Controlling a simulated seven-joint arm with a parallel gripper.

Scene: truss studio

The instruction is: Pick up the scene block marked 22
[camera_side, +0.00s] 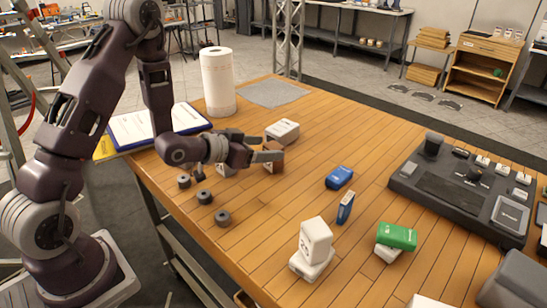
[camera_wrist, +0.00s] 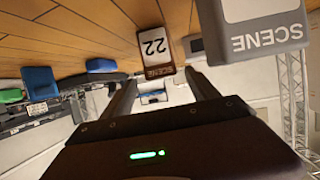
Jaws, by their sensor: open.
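The block marked 22 (camera_wrist: 155,47) is brown with a white label reading 22 and SCENE. In the wrist view it stands just beyond my open fingers, roughly in line with the gap between them. In the side view the brown block (camera_side: 273,160) is on the wooden table at the tips of my gripper (camera_side: 266,152). My gripper is low and level, reaching to the right. The fingers partly hide the block, and I cannot tell whether they touch it.
A grey-white SCENE block (camera_wrist: 262,30) is close on the right in the wrist view. Dark round pieces (camera_side: 205,197) lie on the table near my arm. A paper roll (camera_side: 218,82) stands behind. Blue, green and white blocks and a black console (camera_side: 460,190) are to the right.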

